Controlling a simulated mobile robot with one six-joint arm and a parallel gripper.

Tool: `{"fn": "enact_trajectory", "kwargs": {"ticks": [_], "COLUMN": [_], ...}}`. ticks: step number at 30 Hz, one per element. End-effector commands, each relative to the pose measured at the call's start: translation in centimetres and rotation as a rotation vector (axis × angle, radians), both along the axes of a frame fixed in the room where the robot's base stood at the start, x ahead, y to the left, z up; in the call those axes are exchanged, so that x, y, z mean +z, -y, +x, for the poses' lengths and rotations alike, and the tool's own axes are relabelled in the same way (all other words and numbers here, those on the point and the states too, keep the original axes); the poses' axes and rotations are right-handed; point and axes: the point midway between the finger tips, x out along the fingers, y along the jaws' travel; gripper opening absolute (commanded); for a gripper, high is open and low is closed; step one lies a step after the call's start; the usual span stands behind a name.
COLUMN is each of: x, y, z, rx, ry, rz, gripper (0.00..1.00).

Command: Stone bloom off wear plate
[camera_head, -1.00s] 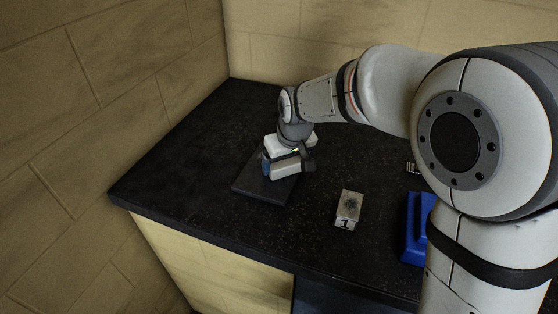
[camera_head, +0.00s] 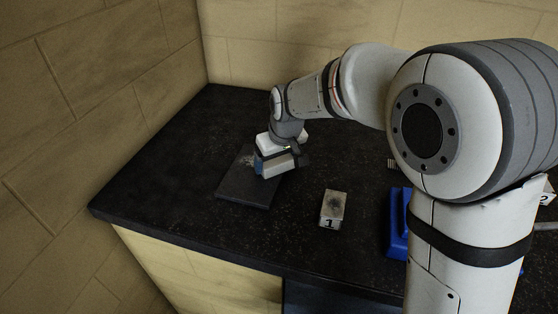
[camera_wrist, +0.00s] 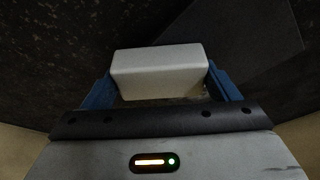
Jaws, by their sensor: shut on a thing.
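A dark flat wear plate (camera_head: 245,192) lies on the black counter at the left in the head view. A small brownish patch (camera_head: 247,160) shows near its far edge. My gripper (camera_head: 279,166) is over the plate's right side, its blue fingers shut on a pale rectangular stone (camera_wrist: 160,75). The wrist view shows the stone between both fingers, with the plate (camera_wrist: 240,40) beyond it at the upper right. I cannot tell whether the stone touches the plate. The stone's underside is hidden.
A small block marked 1 (camera_head: 333,208), with a dark smudge on top, stands on the counter right of the plate. A blue object (camera_head: 397,222) is partly hidden by my arm. A piece marked 2 (camera_head: 547,198) shows at the right edge. The counter's left part is clear.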

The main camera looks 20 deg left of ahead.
Motion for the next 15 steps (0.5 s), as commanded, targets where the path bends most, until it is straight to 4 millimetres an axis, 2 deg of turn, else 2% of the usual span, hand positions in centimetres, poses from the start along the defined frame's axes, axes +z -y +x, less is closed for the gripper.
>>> {"fn": "enact_trajectory", "kwargs": {"ticks": [9, 15], "x": [0.1, 0.1], "y": [-2.8, -3.4], "z": [-0.1, -0.1], "rx": [0.002, 0.002], "ry": [0.000, 0.000], "rz": [0.000, 0.000], "gripper": [0.63, 0.63]}}
